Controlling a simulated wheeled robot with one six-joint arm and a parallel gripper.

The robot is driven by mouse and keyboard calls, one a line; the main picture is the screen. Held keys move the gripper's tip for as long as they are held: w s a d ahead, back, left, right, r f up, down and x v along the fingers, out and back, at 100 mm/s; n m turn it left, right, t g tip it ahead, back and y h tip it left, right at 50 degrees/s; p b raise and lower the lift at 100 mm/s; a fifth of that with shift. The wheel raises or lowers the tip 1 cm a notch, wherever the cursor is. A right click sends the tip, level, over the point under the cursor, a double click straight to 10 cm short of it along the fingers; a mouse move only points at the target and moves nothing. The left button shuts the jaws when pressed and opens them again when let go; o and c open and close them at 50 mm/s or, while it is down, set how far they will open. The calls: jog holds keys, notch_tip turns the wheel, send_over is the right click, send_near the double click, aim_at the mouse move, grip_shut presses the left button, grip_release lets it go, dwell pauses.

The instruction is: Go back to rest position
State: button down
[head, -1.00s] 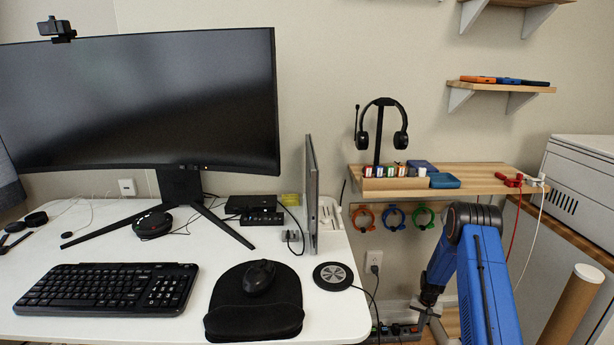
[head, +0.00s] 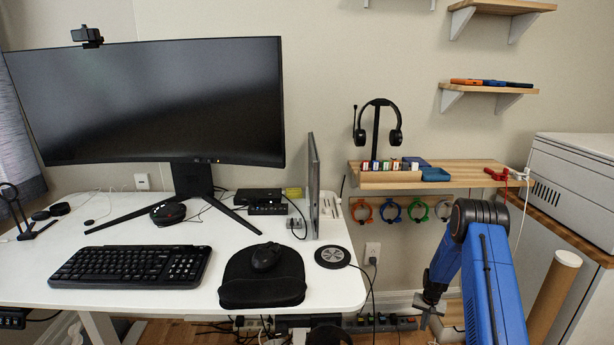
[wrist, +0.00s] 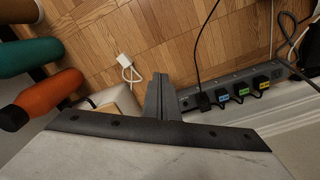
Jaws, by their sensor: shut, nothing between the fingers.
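My gripper (head: 428,308) hangs low at the end of my blue arm, to the right of the desk and below the wall shelf. In the wrist view my gripper (wrist: 160,80) shows its two dark fingers together, with nothing between them. The fingers point over the wooden floor (wrist: 150,35), near a power strip (wrist: 250,78) with several plugs. I cannot tell the exact gap between the fingers and the strip.
The white desk (head: 75,272) holds a monitor (head: 150,100), keyboard (head: 130,265) and mouse pad (head: 262,290). The wooden shelf (head: 460,174) sits above my arm. Orange (wrist: 45,98) and green (wrist: 30,55) cylinders lie left in the wrist view.

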jog(key=s+a+r+n+t, duration=0.1)
jog(key=s+a+r, duration=0.15)
jog(key=r, duration=1.05)
jog(key=s+a+r, duration=0.1)
jog(key=a+r, duration=0.3)
jog(key=r, duration=0.9)
jog(key=s+a+r+n+t, duration=0.1)
jog(key=s+a+r, duration=0.2)
jog(key=s+r, duration=0.5)
jog(key=s+a+r+n, duration=0.1)
jog(key=s+a+r, duration=0.25)
jog(key=r, duration=0.75)
jog(key=s+a+r+t, duration=0.1)
jog(key=s+a+r, duration=0.2)
jog(key=s+r, duration=0.4)
jog(key=s+a+r, duration=0.2)
jog(key=s+r, duration=0.2)
jog(key=s, duration=0.6)
jog(key=s+a+n, duration=0.1)
jog(key=s, duration=0.9)
jog(key=s+a+n+t, duration=0.1)
jog(key=s+a, duration=0.1)
jog(key=s, duration=0.8)
jog(key=shift+s+a+r+t, duration=0.3)
jog(key=shift+s+r, duration=0.1)
jog(key=shift+r, duration=0.05)
